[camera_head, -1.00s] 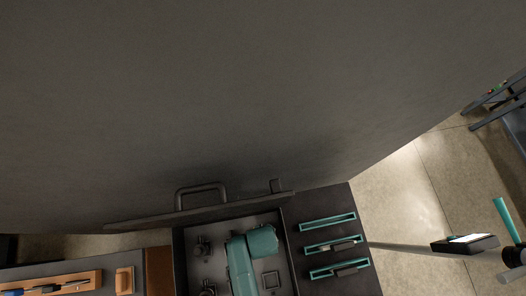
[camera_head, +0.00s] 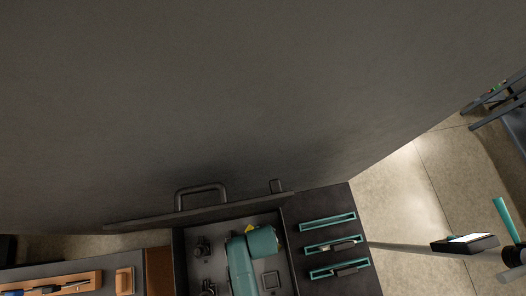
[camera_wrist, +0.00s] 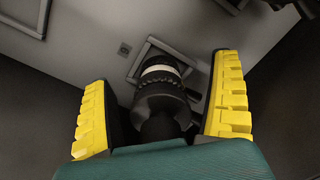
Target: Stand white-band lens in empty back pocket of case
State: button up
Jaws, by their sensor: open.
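The white-band lens (camera_wrist: 158,97) is black with a white ring near its far end. In the wrist view it stands between my yellow fingers, its far end at a square pocket frame (camera_wrist: 143,50). I cannot tell how deep it sits. My gripper (camera_wrist: 161,75) is open, with the fingers apart on either side of the lens. In the head view my teal wrist hides the lens, and only bits of yellow finger show. The open case (camera_head: 187,232) has a grey interior, with another square pocket (camera_head: 271,280) in front.
Dark fittings (camera_head: 203,247) stand in the case's left part. The raised lid (camera_head: 205,212) with its handle rises behind my gripper. Teal-edged slots (camera_head: 328,222) lie to the right, two with items. An orange tray (camera_head: 50,284) with tools lies at left.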

jog(key=shift+r+p, duration=2.55)
jog(key=shift+p, duration=0.25)
jog(key=shift+f, duration=0.1)
notch_tip(320, 180, up, 12)
